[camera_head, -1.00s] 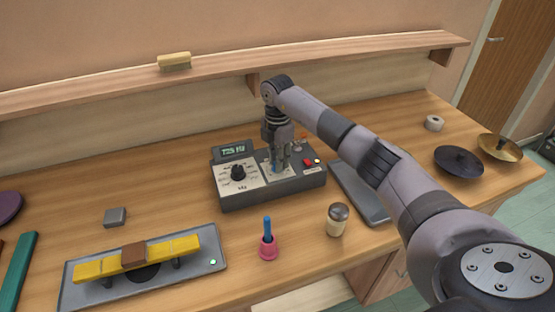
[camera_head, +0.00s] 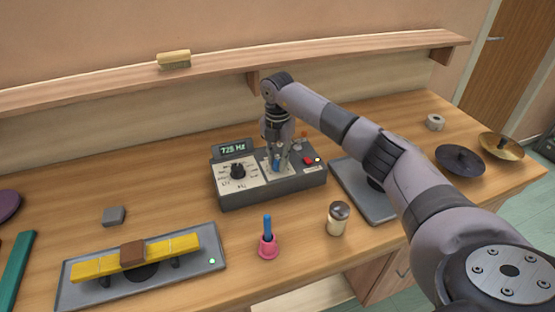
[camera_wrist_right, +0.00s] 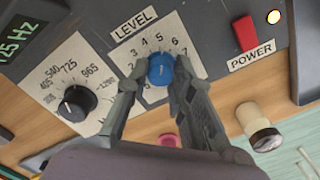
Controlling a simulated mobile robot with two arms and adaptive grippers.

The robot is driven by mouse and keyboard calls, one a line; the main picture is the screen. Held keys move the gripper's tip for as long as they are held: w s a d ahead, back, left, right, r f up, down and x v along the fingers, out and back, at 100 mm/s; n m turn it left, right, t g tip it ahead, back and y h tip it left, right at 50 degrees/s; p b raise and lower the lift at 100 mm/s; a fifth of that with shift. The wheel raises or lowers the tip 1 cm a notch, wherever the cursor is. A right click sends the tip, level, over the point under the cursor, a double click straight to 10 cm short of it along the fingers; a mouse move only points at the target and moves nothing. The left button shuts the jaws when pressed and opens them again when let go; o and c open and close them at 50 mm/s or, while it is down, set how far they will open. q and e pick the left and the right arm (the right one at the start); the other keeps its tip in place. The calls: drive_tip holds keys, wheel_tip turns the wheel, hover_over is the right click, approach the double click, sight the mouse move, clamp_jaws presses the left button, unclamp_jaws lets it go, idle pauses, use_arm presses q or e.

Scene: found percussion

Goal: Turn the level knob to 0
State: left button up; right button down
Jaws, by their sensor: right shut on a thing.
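The blue level knob (camera_wrist_right: 161,68) sits on a white dial plate marked LEVEL, with the numbers 3 to 7 visible around its upper side. The lower part of the scale is hidden by my fingers. My right gripper (camera_wrist_right: 156,82) points down at the knob and is shut on it, one finger on each side. In the head view, the right gripper (camera_head: 277,163) is over the right half of the grey control box (camera_head: 270,195), and a bit of blue knob shows between the fingers. The knob's exact setting is too small to read surely. My left gripper is out of view.
A black frequency knob (camera_wrist_right: 77,103) sits left of the level knob, below a display (camera_head: 233,149) reading 725 Hz. A red power switch (camera_wrist_right: 245,33) and a lit lamp (camera_wrist_right: 273,16) are to the right. A brown-topped shaker (camera_head: 338,218) stands in front.

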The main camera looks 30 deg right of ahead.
drive_tip(key=n+b, duration=0.1)
drive_tip(key=n, duration=0.3)
drive_tip(key=shift+n, duration=0.4)
drive_tip(key=n, duration=0.3)
drive_tip(key=shift+n+b, duration=0.3)
drive_tip(key=shift+b, duration=0.1)
drive_tip(key=n, duration=0.4)
drive_tip(key=shift+b, duration=0.4)
drive_tip(key=n, duration=0.4)
drive_tip(key=n+b, duration=0.1)
drive_tip(key=n, duration=1)
drive_tip(key=shift+r+n+b, duration=0.1)
drive_tip(key=shift+n+b, duration=0.3)
drive_tip(key=shift+n, duration=1.5)
drive_tip(key=c, duration=1.4)
unclamp_jaws()
